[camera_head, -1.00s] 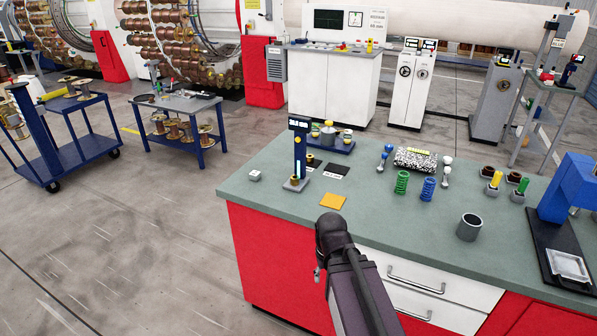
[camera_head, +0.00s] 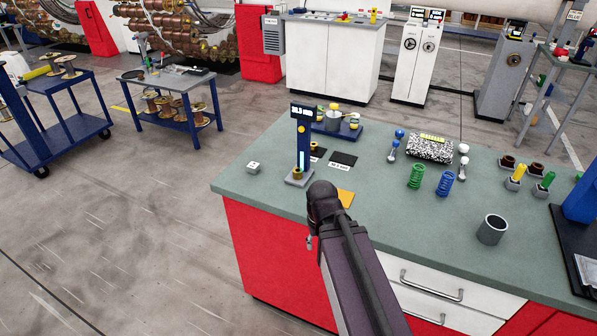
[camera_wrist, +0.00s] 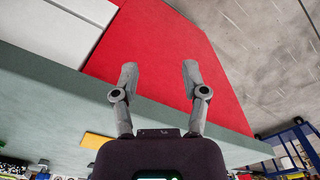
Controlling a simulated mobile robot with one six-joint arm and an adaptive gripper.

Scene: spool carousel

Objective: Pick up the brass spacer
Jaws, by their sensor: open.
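A small brass-coloured ring (camera_head: 297,174), which looks like the brass spacer, sits on the grey foot of a dark blue upright gauge (camera_head: 303,140) near the bench's left end. Another small brownish-gold piece (camera_head: 315,147) is just behind the gauge; I cannot tell its kind. My gripper is mostly hidden behind my own arm in the head view. In the wrist view my gripper (camera_wrist: 160,76) has its two fingers well apart with nothing between them. It points at the red bench front, off the bench's edge. The spacer does not show clearly in the wrist view.
The green bench top (camera_head: 400,210) carries a yellow pad (camera_head: 346,197), partly covered by my arm, a black pad (camera_head: 343,159), a white block (camera_head: 253,167), green (camera_head: 415,176) and blue springs (camera_head: 446,183), and a grey cup (camera_head: 491,229). The bench's near left corner is bare.

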